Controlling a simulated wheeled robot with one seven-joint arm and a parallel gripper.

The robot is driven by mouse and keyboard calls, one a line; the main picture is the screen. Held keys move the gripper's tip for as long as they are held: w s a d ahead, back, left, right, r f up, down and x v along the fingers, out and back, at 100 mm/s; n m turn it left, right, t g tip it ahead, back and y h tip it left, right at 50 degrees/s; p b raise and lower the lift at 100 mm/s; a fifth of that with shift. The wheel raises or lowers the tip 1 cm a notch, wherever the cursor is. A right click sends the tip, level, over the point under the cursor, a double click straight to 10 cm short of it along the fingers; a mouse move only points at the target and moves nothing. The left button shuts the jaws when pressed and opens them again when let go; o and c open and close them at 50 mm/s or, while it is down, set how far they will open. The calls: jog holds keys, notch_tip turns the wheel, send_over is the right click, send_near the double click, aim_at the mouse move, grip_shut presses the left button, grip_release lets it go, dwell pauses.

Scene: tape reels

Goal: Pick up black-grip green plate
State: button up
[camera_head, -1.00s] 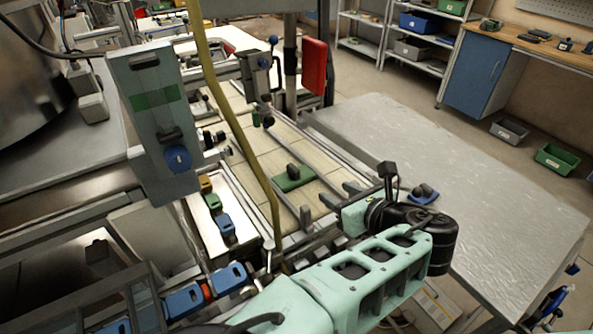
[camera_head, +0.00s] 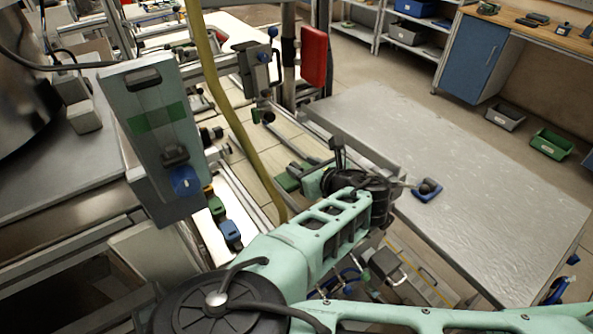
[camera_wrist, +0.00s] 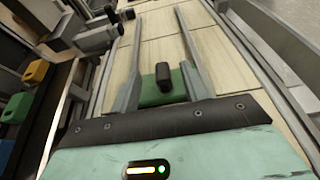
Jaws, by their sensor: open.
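The green plate (camera_wrist: 150,92) with its upright black grip (camera_wrist: 164,77) lies on the pale tiled surface in the wrist view. My gripper (camera_wrist: 158,45) is open. Its two long grey fingers reach past the plate, one on each side of it, with the black grip between them. I cannot tell whether the fingers touch the plate. In the head view the green plate (camera_head: 287,183) shows only in part, just left of my gripper (camera_head: 305,168); my wrist hides the rest of it.
A blue plate with a dark grip (camera_head: 427,190) lies on the grey metal table (camera_head: 480,180) to the right. A tray at left holds green and blue pieces (camera_head: 230,233). A yellow hose (camera_head: 236,130) hangs left of my arm. Metal rails border the tiled surface.

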aim_at(294, 163)
jog(key=shift+f+p+x, duration=0.15)
jog(key=shift+p+x, duration=0.7)
jog(key=shift+x, duration=0.95)
jog(key=shift+f+p+x, duration=0.2)
jog(key=shift+p+x, duration=0.6)
jog(key=shift+x, duration=1)
jog(key=shift+s+d, duration=0.1)
grip_shut()
